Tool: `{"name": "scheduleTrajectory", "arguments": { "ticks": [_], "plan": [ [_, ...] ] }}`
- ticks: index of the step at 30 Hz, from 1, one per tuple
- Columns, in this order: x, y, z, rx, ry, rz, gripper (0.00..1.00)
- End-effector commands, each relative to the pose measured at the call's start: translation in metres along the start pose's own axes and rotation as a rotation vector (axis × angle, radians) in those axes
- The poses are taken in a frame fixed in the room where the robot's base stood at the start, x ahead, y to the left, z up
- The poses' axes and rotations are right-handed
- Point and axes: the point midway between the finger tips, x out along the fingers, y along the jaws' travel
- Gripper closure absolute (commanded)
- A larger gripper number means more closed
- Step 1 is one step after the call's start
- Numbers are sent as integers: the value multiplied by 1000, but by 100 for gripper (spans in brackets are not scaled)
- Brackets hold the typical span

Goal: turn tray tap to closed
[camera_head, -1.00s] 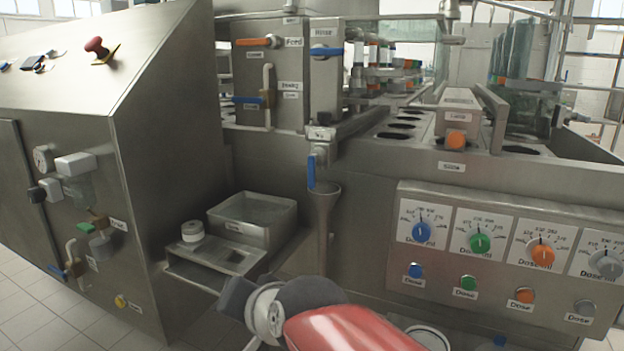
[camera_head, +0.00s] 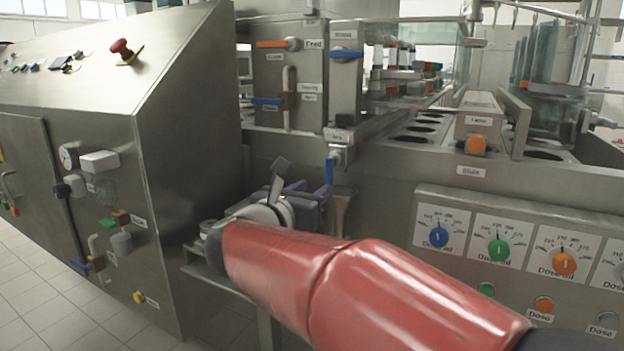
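The tray tap (camera_head: 335,156) sticks out of the steel front below a small label that seems to read "Tray". Its blue handle (camera_head: 329,170) hangs straight down. My gripper (camera_head: 306,191) is just left of the handle's lower end, with dark and purplish finger parts close to it. I cannot tell whether they touch the handle or how far apart the fingers are. My red arm reaches in from the lower right. The steel funnel (camera_head: 342,205) below the tap is partly hidden behind my gripper.
Above the tap are an orange-handled feed valve (camera_head: 272,44), a blue-handled rinse valve (camera_head: 346,54) and another blue handle (camera_head: 267,101). A dosing panel with knobs (camera_head: 500,250) is at the right. A sloped steel cabinet (camera_head: 185,150) stands close at the left.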

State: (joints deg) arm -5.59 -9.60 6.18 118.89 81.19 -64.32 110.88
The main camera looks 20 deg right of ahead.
Motion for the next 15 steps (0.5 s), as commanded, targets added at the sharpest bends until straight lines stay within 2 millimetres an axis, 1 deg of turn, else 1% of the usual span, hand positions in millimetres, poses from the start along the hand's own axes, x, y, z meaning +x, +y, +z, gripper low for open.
{"name": "scheduleTrajectory", "arguments": {
  "ticks": [5, 12, 15],
  "plan": [
    [17, -3, 0, 17, 5, -19, 65],
    [56, -3, 0, 13, 5, -17, 65],
    [68, -3, 0, 14, 3, -17, 65]
  ]
}}
